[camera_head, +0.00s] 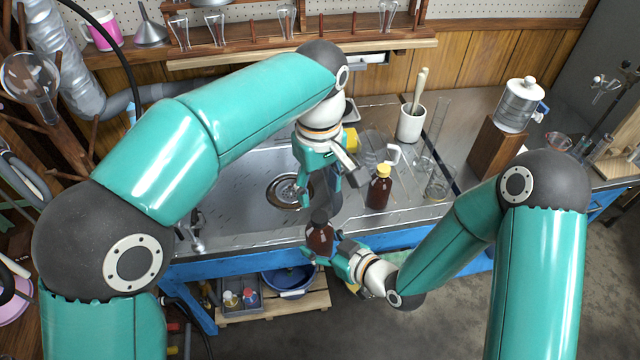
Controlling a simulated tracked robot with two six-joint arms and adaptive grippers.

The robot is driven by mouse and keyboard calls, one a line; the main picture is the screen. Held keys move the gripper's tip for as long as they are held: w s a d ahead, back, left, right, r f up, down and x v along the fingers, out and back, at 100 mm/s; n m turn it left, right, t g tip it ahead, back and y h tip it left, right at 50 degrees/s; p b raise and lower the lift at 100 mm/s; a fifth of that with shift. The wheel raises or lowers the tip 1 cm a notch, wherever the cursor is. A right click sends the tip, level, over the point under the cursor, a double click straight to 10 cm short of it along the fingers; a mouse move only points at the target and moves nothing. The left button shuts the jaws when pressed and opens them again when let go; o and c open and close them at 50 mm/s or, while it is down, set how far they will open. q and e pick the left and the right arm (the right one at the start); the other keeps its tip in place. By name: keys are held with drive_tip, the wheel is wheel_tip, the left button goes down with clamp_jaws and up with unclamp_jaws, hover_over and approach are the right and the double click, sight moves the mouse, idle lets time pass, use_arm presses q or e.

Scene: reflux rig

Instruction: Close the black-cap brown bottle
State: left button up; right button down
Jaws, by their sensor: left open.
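A brown bottle (320,239) is at the front edge of the sink counter. My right gripper (325,250) is shut around its lower body from the right and holds it roughly upright. A dark piece that looks like the black cap (320,215) is at the bottle's top; whether it is seated or loose I cannot tell. My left gripper (322,196) is open and points down just above the bottle's top, its fingers partly overlapping in this view. Whether its fingers touch the cap is not clear.
A yellow-capped brown bottle (379,188) stands on the counter to the right. Near it are clear glassware and a white cup (410,124) with a pestle. A wooden block (496,150) bears a glass jar (519,105).

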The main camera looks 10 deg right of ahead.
sight(320, 216)
use_arm(q)
drive_tip(key=shift+f, duration=0.1)
drive_tip(key=shift+f, duration=3.95)
